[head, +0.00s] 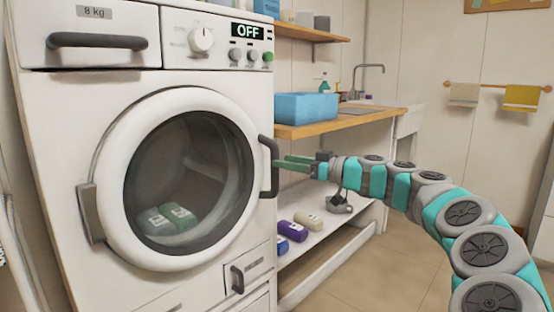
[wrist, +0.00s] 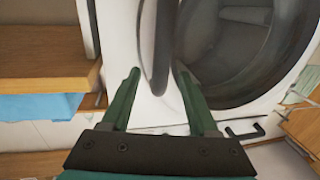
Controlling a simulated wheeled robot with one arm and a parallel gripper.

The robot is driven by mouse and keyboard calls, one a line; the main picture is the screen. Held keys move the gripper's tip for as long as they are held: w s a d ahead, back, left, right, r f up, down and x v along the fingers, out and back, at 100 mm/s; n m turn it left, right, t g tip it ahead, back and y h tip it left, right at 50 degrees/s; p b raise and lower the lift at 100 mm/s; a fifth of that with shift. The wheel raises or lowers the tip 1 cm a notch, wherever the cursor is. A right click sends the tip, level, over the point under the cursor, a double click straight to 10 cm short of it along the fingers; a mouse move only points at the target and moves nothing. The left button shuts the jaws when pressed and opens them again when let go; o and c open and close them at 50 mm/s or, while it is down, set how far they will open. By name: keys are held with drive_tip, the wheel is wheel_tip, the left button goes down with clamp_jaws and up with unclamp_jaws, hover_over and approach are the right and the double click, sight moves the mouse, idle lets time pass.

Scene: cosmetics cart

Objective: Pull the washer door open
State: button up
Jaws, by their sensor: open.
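The washer (head: 60,130) stands at the left of the head view with its round white-rimmed door (head: 112,160) closed against the front. The dark vertical door handle (head: 268,180) is on the door's right side; in the wrist view the handle (wrist: 161,50) appears as a dark bar. My gripper (head: 276,163) reaches in from the right at the handle's height. In the wrist view my gripper (wrist: 158,75) is open, with the handle's bar showing between its two green fingers. I cannot tell whether either finger touches it.
A wooden counter with a blue bin (head: 306,107) and a sink stands right of the washer. Below it, a shelf holds a purple bottle (head: 289,233) and other items. A detergent drawer (head: 97,41) is above the door. Floor is clear in front of the shelf.

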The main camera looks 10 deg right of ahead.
sight(275, 187)
drive_tip(key=shift+x, duration=2.15)
drive_tip(key=shift+c, duration=0.3)
clamp_jaws()
